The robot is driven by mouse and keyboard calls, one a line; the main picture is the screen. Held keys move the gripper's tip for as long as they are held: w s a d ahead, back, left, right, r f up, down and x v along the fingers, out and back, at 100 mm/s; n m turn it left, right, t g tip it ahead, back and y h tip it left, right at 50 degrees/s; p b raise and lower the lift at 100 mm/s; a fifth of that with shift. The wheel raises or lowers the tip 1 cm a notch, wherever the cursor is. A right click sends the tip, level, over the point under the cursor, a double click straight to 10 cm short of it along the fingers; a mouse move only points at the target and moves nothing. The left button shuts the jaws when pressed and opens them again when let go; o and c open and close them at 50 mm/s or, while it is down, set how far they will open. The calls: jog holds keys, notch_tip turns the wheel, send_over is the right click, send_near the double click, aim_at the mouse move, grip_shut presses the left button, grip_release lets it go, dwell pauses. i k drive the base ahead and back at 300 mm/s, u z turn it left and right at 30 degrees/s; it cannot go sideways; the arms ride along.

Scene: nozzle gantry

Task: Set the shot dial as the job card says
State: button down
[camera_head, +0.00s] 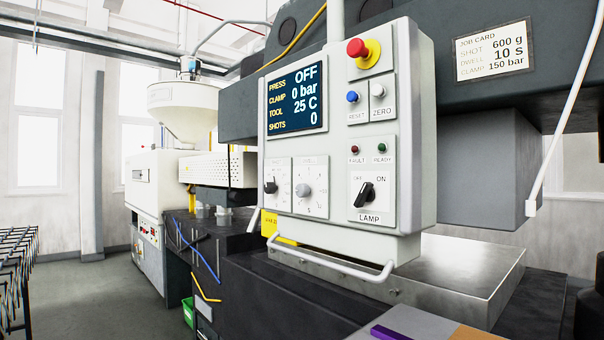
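The job card (491,51) is on the dark beam at upper right and reads shot 600 g, dwell 10 s, clamp 150 bar. The white control panel (412,130) hangs in the middle. Low on its left are two knob plates side by side: a small black knob (271,188) on the left one and a larger grey knob (304,191) on the right one. Their labels and scale marks are too small to read, so I cannot tell which is the shot dial or what either is set to. My gripper is not in view.
The panel's screen (297,96) reads press OFF, clamp 0 bar, tool 25 C, shots 0. A red emergency button (357,47), blue reset button (353,97), zero button (378,91) and black lamp switch (365,195) are near the knobs. A handrail (330,262) juts out below.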

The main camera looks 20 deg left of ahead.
aim_at(270, 187)
jog(key=k, duration=0.3)
jog(key=u, duration=1.2)
jog(key=i, duration=0.95)
jog(key=u, duration=0.25)
